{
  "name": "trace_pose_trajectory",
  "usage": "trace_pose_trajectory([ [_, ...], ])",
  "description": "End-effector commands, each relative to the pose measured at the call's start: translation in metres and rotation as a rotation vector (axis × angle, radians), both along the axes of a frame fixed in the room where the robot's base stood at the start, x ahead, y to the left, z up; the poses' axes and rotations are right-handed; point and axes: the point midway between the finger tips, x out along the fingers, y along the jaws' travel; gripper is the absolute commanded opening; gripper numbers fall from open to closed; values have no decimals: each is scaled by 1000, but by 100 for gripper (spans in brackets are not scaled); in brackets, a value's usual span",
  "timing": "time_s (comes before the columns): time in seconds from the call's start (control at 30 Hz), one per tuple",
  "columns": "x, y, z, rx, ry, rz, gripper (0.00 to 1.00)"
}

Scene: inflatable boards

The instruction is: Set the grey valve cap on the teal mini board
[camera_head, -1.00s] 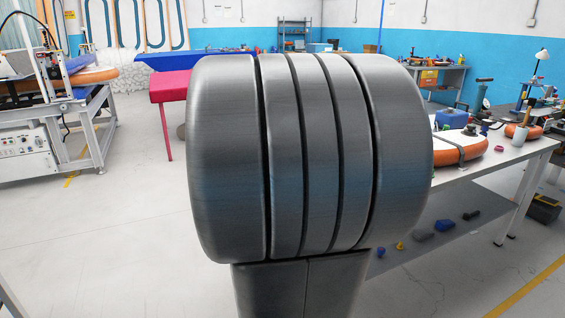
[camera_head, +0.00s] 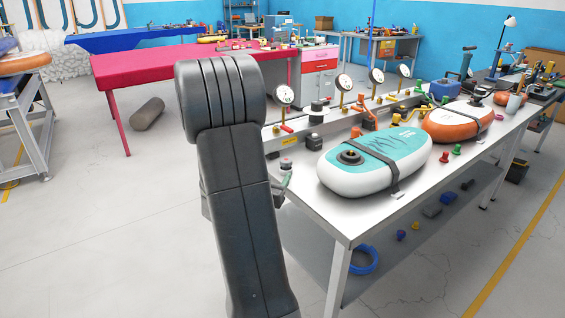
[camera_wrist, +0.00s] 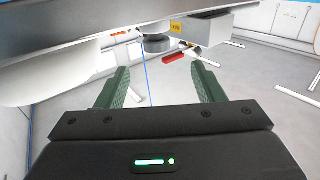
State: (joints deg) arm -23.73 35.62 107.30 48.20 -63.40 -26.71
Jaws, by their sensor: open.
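The teal mini board (camera_head: 405,143), teal on top with white sides, lies flat on the metal bench with a dark strap across it. A dark round valve (camera_head: 350,157) is on its near left part. A small grey round piece, likely the grey valve cap (camera_head: 286,164), stands at the bench's left end; a grey round piece also shows in the wrist view (camera_wrist: 155,44), beyond the fingertips. My gripper (camera_wrist: 162,74) has its green fingers apart with nothing between them.
An orange board (camera_head: 462,122) lies behind the teal one on the bench (camera_head: 350,222). Several gauges (camera_head: 344,83) and valves stand along the bench's back edge. Small red and green pegs stand between the boards. A pink table (camera_head: 150,68) is behind; floor at left is mostly clear.

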Motion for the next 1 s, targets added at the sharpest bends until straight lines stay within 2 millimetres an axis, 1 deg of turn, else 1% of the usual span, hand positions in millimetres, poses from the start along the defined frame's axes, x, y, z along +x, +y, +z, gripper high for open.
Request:
trace_pose_trajectory([
  [0.03, 10, -6, 0, 0, 0, -5, 62],
  [0.1, 25, -10, 0, 1, -1, -4, 62],
  [0.2, 42, -16, 0, 0, 1, -3, 62],
  [0.3, 55, -19, 0, 0, 1, -1, 62],
  [0.53, 71, -25, 0, 1, 2, 0, 62],
  [0.7, 95, -37, 1, 1, 2, -1, 62],
  [0.8, 106, -40, 1, 1, 2, 1, 62],
  [0.9, 111, -41, 1, 1, 2, 2, 62],
  [1.0, 112, -41, 1, 1, 2, 3, 62],
])
